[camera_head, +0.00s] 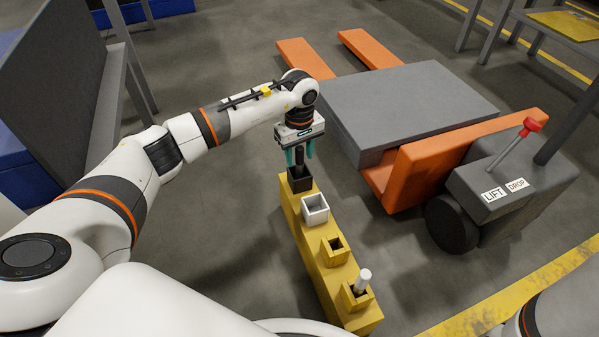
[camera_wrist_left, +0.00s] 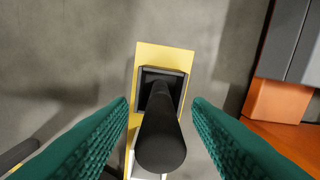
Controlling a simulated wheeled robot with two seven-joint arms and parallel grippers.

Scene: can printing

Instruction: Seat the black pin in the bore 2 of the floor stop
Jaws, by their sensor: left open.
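The floor stop (camera_head: 318,262) is a long yellow block on the floor with several square bores along its top. The black pin (camera_wrist_left: 162,143) stands roughly upright with its lower end inside the black-rimmed bore (camera_head: 300,184) at the far end. That black rim also shows in the left wrist view (camera_wrist_left: 176,76). My left gripper (camera_head: 299,153) is above this bore, fingers open, one on each side of the pin with visible gaps. How deep the pin sits is hidden. My right gripper is not in view.
A white-rimmed bore (camera_head: 315,209) and a plain yellow bore (camera_head: 335,250) look empty. A white pin (camera_head: 363,281) stands in the nearest bore. An orange pallet truck (camera_head: 435,160) carrying a grey slab (camera_head: 408,105) stands close on the right. A grey panel (camera_head: 60,75) stands at left.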

